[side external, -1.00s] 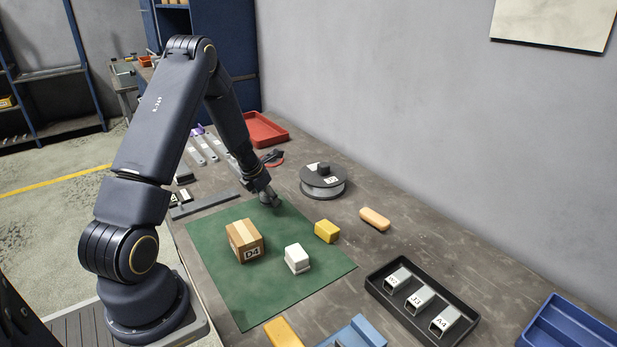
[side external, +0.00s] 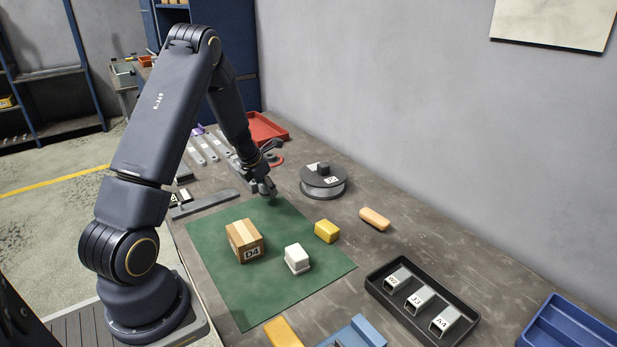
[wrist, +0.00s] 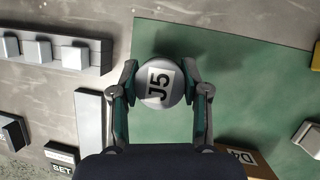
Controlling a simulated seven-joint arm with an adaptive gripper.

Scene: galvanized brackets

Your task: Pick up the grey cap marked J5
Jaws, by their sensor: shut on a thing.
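The grey cap (wrist: 159,82) is round with a white label reading J5, and it sits between the fingers in the wrist view. My gripper (wrist: 160,84) is shut on the cap, with one finger at each side. In the side external view my gripper (side external: 268,194) is over the far corner of the green mat (side external: 290,294). It appears to be a little above the mat. The cap is too small and dark to make out clearly there.
A cardboard box marked D4 (side external: 244,241), a white block (side external: 297,258) and a yellow block (side external: 327,231) are on the mat. A cable spool (side external: 323,181) stands right of my gripper. A black tray (side external: 447,343) holds brackets. A grey bar (side external: 204,204) lies beside the mat.

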